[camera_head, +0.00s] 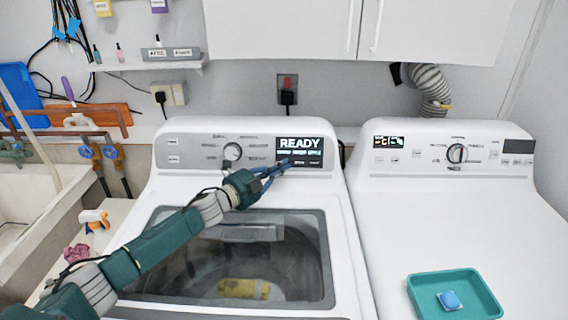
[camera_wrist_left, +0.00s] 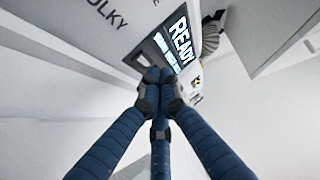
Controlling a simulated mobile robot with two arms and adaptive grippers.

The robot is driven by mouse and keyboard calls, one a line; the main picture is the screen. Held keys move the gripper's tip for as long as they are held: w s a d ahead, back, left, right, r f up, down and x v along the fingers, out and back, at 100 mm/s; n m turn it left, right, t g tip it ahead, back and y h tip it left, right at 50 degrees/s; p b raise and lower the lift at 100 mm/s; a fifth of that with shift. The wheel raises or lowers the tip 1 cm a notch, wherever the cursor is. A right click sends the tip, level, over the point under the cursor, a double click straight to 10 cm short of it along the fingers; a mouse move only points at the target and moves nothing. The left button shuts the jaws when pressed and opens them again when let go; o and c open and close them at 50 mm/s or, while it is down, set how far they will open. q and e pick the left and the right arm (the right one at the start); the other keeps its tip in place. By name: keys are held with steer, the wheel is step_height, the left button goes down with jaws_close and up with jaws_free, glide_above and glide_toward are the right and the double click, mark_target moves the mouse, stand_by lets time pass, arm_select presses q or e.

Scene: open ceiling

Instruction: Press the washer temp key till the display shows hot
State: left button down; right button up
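The washer (camera_head: 340,240) is a white top-loader with a grey control panel and a window lid. Its black display (camera_head: 302,146) reads READY in large letters, with a line of small text below that I cannot read. The display also shows in the left wrist view (camera_wrist_left: 178,42), tilted. My left gripper (camera_head: 284,163) has its blue fingers drawn together at the display's lower left edge. In the left wrist view the fingertips (camera_wrist_left: 160,77) meet and overlap the display's lower part. Whether they touch it I cannot tell. I cannot make out the temp key.
A dial (camera_head: 232,151) sits on the panel left of the display. A white dryer (camera_head: 460,220) stands to the right, with a teal tray (camera_head: 413,296) holding a blue block (camera_head: 449,300). Cabinets (camera_head: 400,30) hang above; a sink (camera_head: 25,210) lies at left.

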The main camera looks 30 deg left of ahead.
stand_by(0.7)
arm_select(q)
steer(key=shift+w+a+f, duration=0.15)
steer(key=shift+w, duration=0.25)
steer(key=shift+w+a+f+b, duration=0.15)
steer(key=shift+w+b, duration=0.1)
steer(key=shift+b, duration=0.2)
stand_by(0.6)
steer(key=shift+s+d+r+p, duration=0.15)
steer(key=shift+s+r+p, duration=0.05)
steer(key=shift+s+p, duration=0.15)
steer(key=shift+s+d+r+p, duration=0.15)
steer(key=shift+s+p, duration=0.05)
steer(key=shift+s, duration=0.1)
steer(key=s+p, duration=0.1)
steer(key=s+d+r+p, duration=0.1)
steer(key=s+d+p, duration=0.1)
steer(key=s, duration=0.1)
steer(key=shift+s+r, duration=0.1)
steer(key=shift+r, duration=0.25)
